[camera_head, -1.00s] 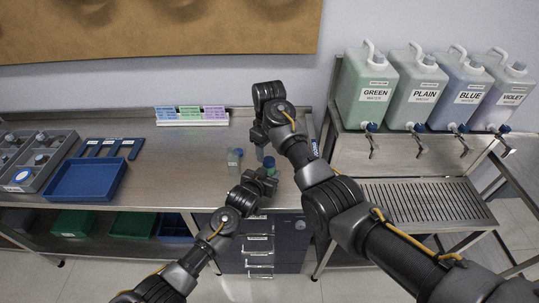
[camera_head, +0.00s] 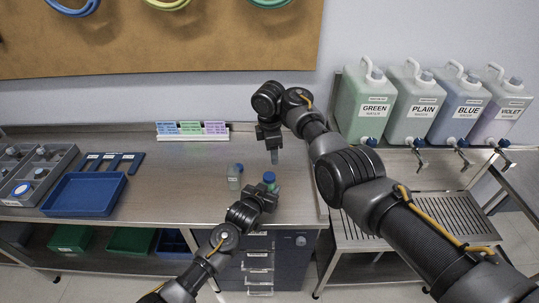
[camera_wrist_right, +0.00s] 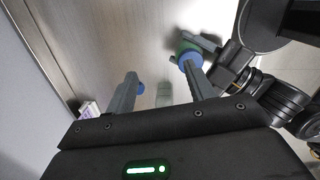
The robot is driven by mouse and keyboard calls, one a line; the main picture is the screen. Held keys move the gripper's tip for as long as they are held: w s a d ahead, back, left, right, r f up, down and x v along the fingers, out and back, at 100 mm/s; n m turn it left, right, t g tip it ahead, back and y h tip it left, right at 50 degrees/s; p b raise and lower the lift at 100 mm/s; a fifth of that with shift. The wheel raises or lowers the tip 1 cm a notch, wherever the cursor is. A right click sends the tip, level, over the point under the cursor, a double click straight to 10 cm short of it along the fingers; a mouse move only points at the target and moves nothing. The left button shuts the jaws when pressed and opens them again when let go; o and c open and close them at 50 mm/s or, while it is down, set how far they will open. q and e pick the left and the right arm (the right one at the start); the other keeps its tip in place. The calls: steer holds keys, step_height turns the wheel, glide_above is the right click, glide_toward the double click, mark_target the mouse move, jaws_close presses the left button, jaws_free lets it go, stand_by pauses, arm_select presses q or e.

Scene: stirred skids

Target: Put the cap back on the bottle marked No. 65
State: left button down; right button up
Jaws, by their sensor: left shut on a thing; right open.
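A small bottle with green content and a blue top (camera_head: 269,177) stands at the bench's front, and its blue top with a green ring shows in the right wrist view (camera_wrist_right: 188,56). My left gripper (camera_head: 262,193) is shut on this bottle from the front. My right gripper (camera_head: 273,157) points down, open, above and behind that bottle; its fingers also show in the right wrist view (camera_wrist_right: 160,85). A second, pale clear bottle (camera_head: 234,181) stands to the left, with blue (camera_head: 239,167) at its top; I cannot tell whether that is a fitted cap. No number is readable.
A blue tray (camera_head: 84,194) and a grey divided crate (camera_head: 35,176) are on the left of the bench. A colour-labelled card stand (camera_head: 192,138) is at the back. Large labelled jugs (camera_head: 363,103) stand at right above a drain grate (camera_head: 419,204).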

mark_target(269, 176)
steer(key=s+n, duration=0.2)
steer(key=n, duration=0.1)
steer(key=a+r+n, duration=0.1)
steer(key=n, duration=0.1)
steer(key=shift+s+r+g, duration=0.1)
steer(key=shift+s+g, duration=0.2)
steer(key=shift+s, duration=0.1)
steer(key=shift+s+r+n+y, duration=0.15)
steer(key=shift+s+n, duration=0.25)
steer(key=shift+n, duration=0.15)
steer(key=shift+s+r+n+y, duration=0.1)
steer(key=shift+s+n+y, duration=0.05)
steer(key=shift+s+n, duration=0.35)
steer(key=shift+w, duration=0.1)
steer(key=shift+f, duration=4)
